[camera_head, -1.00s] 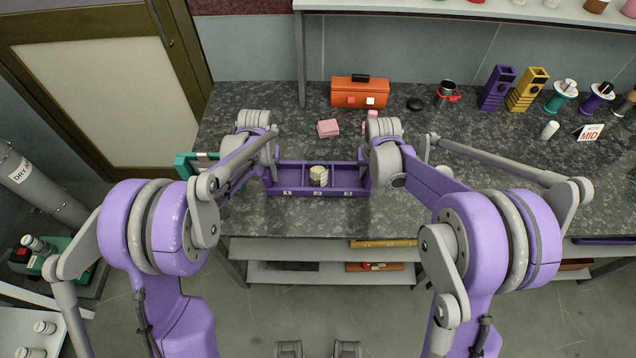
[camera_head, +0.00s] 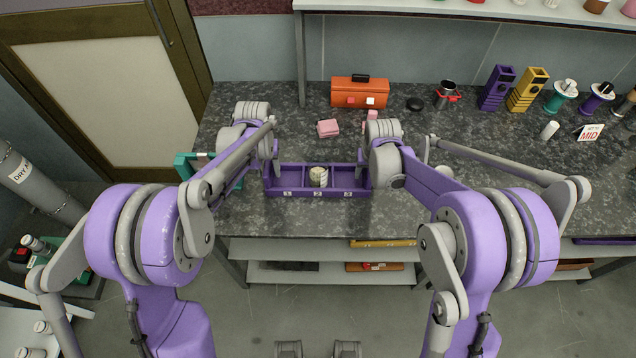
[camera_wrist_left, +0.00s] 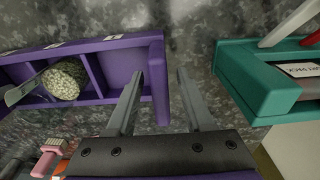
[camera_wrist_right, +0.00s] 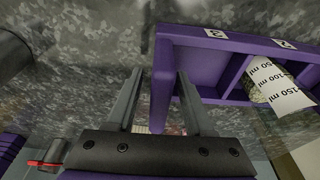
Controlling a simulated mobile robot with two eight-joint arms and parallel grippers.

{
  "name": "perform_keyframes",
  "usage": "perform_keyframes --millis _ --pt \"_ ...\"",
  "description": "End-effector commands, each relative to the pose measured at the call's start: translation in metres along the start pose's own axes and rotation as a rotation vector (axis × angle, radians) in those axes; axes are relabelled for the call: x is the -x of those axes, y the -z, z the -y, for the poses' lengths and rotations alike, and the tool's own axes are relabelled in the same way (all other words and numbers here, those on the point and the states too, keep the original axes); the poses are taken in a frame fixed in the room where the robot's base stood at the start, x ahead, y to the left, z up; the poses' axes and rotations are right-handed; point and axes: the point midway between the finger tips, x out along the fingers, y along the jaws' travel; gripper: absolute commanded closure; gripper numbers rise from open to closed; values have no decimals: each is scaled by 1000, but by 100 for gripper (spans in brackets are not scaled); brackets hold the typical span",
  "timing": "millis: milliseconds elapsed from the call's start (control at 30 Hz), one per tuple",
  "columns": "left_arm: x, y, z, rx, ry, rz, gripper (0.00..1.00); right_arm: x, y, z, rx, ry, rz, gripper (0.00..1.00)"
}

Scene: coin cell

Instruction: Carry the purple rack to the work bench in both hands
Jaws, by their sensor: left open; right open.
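The purple rack (camera_head: 300,193) sits on the dark speckled counter with three numbered compartments. Its middle compartment holds a small beaker (camera_head: 318,177) with pale beige contents; the beaker's ml marks show in the right wrist view (camera_wrist_right: 280,85). My left gripper (camera_head: 270,177) is open at the rack's left end. In the left wrist view its fingers (camera_wrist_left: 159,76) lie on either side of the end wall. My right gripper (camera_head: 363,175) is open at the rack's right end. In the right wrist view its fingers (camera_wrist_right: 160,76) lie on either side of that end wall. Whether any finger touches is unclear.
A teal frame (camera_head: 183,166) stands close to the left of the rack, partly behind my left arm. Purple (camera_head: 496,88) and yellow (camera_head: 527,90) holders stand further right. Counter in front of the rack is clear.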

Motion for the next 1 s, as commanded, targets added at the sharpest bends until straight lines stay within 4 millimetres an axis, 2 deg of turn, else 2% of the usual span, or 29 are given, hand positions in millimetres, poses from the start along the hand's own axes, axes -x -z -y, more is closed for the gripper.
perform_keyframes --millis 100,300,433,567,733,1000 --pt "28 0 0 0 0 0 48 0 0 0 0 0 0 48" --pt "67 0 0 0 0 0 48 0 0 0 0 0 0 48" --pt "82 0 0 0 0 0 48 0 0 0 0 0 0 48" --pt "89 0 0 0 0 0 48 3 0 0 0 0 0 48" --pt "90 0 0 0 0 0 48 26 0 0 0 0 0 48" --pt "90 0 0 0 0 0 48 83 0 0 0 0 0 48"
